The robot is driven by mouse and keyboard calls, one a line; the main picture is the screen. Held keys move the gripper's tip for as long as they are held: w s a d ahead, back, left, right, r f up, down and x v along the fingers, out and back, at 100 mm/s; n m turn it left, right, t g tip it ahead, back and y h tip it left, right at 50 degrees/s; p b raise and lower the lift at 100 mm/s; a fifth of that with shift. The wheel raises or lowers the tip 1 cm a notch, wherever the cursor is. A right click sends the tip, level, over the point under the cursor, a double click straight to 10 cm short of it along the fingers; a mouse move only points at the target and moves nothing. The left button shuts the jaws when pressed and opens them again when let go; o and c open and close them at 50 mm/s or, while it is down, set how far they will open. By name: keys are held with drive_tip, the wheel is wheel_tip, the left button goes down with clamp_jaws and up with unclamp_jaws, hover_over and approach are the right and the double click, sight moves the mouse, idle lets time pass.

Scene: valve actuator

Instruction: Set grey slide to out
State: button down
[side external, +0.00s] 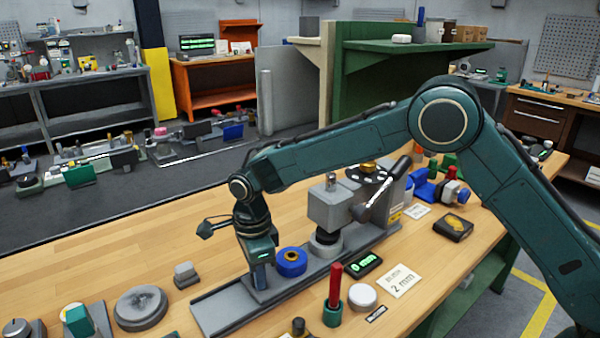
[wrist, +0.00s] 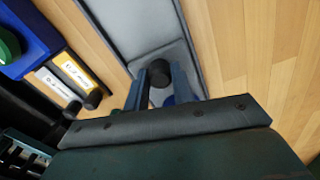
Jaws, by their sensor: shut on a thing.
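The grey slide (wrist: 168,58) sits in a long grey channel (side external: 222,312) on the wooden bench. In the wrist view a round black knob (wrist: 161,73) stands up at the slide's end. My gripper (wrist: 160,82) has its two blue-grey fingers on either side of this knob, shut on it. In the side view my gripper (side external: 261,280) points down at the channel, and its fingers hide the knob. A grey press-like fixture (side external: 335,208) stands at the channel's far end. A small display (side external: 364,265) in front of it reads 0 mm.
A blue ring with a yellow centre (side external: 291,262) stands close right of my gripper. A red-handled tool in a green holder (side external: 334,300), a white disc (side external: 362,296) and a 2 mm card (side external: 400,281) lie in front. A grey round disc (side external: 140,307) lies left.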

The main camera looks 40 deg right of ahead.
drive_tip(key=a, duration=1)
drive_tip(key=shift+r, duration=0.1)
drive_tip(key=shift+a, duration=0.15)
drive_tip(key=c, duration=1.2)
unclamp_jaws()
drive_tip(key=shift+o, duration=0.2)
drive_tip(key=shift+r, duration=0.1)
drive_tip(key=shift+r, duration=0.2)
wheel_tip(320, 180, up, 13)
